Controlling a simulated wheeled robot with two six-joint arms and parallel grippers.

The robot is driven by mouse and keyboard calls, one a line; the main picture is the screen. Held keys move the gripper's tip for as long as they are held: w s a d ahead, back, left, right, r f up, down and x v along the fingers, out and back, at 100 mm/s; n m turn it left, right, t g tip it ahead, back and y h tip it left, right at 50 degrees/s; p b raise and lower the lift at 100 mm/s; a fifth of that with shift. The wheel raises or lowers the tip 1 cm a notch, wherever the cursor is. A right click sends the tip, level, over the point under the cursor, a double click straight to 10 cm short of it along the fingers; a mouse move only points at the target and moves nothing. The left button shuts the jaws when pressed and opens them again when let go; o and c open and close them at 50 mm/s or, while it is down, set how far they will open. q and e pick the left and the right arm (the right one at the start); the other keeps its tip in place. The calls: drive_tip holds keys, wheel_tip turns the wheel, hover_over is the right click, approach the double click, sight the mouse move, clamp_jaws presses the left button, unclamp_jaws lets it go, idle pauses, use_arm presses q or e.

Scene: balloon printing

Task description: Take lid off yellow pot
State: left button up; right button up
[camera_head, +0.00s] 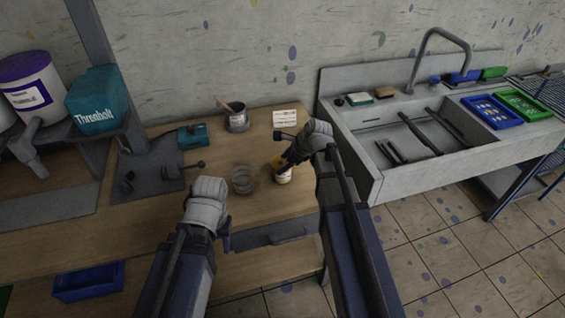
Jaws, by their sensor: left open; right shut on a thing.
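The small yellow pot (283,178), with a pale label, stands on the wooden bench near its right end. My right gripper (286,163) comes down over it from the upper right. It is shut at the pot's top, where the lid is. The fingers hide most of the lid, and I cannot tell whether it is lifted off the rim. My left gripper (208,190) is open and apart from the pot, to its left and nearer the front of the bench. Its fingertips are hard to make out.
A coiled ring-like object (242,180) stands between my grippers. Behind are a grey tin (237,122) with a brush, a white label card (285,118) and a teal-and-black device (192,136). A sink (362,160) adjoins on the right. The bench front before the pot is clear.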

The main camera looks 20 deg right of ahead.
use_arm(q)
drive_tip(key=shift+r, duration=0.1)
use_arm(e)
wheel_tip(320, 180, up, 7)
drive_tip(key=p, duration=0.6)
drive_tip(key=shift+f+p, duration=0.2)
drive_tip(key=shift+p, duration=0.1)
use_arm(q)
wheel_tip(320, 180, up, 7)
drive_tip(key=shift+f, duration=0.2)
use_arm(e)
drive_tip(key=shift+r, duration=0.1)
drive_tip(key=shift+d, duration=0.1)
